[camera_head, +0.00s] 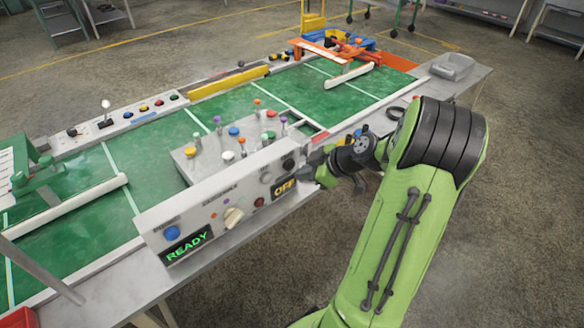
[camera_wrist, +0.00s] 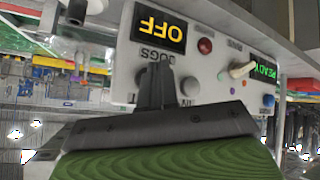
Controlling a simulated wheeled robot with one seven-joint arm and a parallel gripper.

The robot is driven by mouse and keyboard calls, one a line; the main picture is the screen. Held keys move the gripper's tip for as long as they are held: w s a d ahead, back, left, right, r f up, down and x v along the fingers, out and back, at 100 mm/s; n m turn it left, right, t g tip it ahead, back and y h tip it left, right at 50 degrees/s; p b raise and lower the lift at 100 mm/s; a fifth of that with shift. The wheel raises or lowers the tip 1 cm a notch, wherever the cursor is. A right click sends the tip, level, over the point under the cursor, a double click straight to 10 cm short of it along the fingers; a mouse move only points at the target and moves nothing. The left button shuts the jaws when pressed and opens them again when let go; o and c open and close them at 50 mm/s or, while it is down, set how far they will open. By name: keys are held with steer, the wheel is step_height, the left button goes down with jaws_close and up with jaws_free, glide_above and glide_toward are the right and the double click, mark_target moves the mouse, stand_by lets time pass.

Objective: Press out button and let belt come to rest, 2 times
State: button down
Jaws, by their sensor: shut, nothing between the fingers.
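The control panel (camera_head: 200,215) stands along the front of the green belt (camera_head: 290,90). It carries a dark button (camera_head: 288,162) and a grey button (camera_head: 266,178) above a display (camera_head: 284,187) reading OFF. My gripper (camera_head: 316,172) is at the panel's right end, close to these buttons. In the upside-down wrist view my shut, empty fingers (camera_wrist: 155,80) point at the panel under the word DOGS. The grey button (camera_wrist: 190,86) with the label IN is beside them. The fingers mostly cover the spot beside it, so the out button and any contact are hidden.
The panel also has a red button (camera_head: 259,202), a selector knob (camera_head: 233,216), a blue button (camera_head: 172,232) and a READY display (camera_head: 188,243). A grey box (camera_head: 215,155) with several coloured knobs stands behind it. The floor at right is clear.

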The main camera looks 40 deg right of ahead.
steer(key=s+b, duration=0.1)
steer(key=s, duration=0.4)
steer(key=shift+s, duration=0.1)
stand_by(4.1)
steer(key=s+p, duration=0.2)
steer(key=s, duration=0.1)
steer(key=shift+s+d, duration=0.1)
steer(key=shift+s, duration=0.25)
steer(key=w+p, duration=0.2)
steer(key=w, duration=0.7)
steer(key=shift+p, duration=0.4)
steer(key=shift+s, duration=0.1)
stand_by(1.3)
